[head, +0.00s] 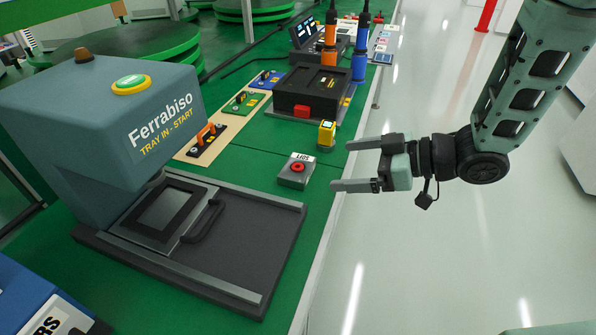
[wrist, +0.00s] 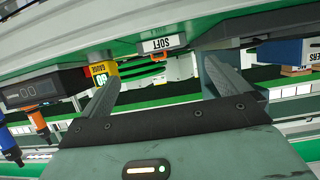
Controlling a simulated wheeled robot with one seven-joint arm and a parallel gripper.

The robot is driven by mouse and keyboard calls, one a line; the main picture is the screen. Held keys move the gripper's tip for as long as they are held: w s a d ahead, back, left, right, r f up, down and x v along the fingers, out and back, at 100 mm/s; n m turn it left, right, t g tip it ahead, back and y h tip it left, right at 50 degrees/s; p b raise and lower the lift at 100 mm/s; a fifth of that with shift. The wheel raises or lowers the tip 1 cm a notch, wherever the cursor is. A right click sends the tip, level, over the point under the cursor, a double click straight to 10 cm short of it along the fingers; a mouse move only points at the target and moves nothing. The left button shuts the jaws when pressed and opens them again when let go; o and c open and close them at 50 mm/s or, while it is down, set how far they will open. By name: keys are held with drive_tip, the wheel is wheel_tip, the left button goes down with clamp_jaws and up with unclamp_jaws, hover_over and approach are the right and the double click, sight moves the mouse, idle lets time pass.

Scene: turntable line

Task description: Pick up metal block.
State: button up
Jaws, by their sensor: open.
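I cannot make out a plain metal block for certain in either view. The nearest grey block-like thing is a small grey box (head: 294,175) with a red round top part and a white label, on the green bench near its right edge.
A large grey Ferrabiso machine (head: 105,110) with a dark tray base (head: 255,240) fills the left. A yellow gauge (head: 326,134) and a black box (head: 307,92) stand behind the grey box. Orange and blue tools stand farther back. Open floor lies right of the bench.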

sight(307, 169)
drive_tip(key=x, duration=0.4)
drive_tip(key=shift+d, duration=0.1)
drive_tip(key=x, duration=0.3)
drive_tip(key=b+x, duration=0.1)
drive_tip(key=shift+s+a+f, duration=0.15)
drive_tip(key=shift+a, duration=0.2)
drive_tip(key=shift+a+f, duration=0.1)
drive_tip(key=shift+a, duration=0.3)
drive_tip(key=c, duration=1.1)
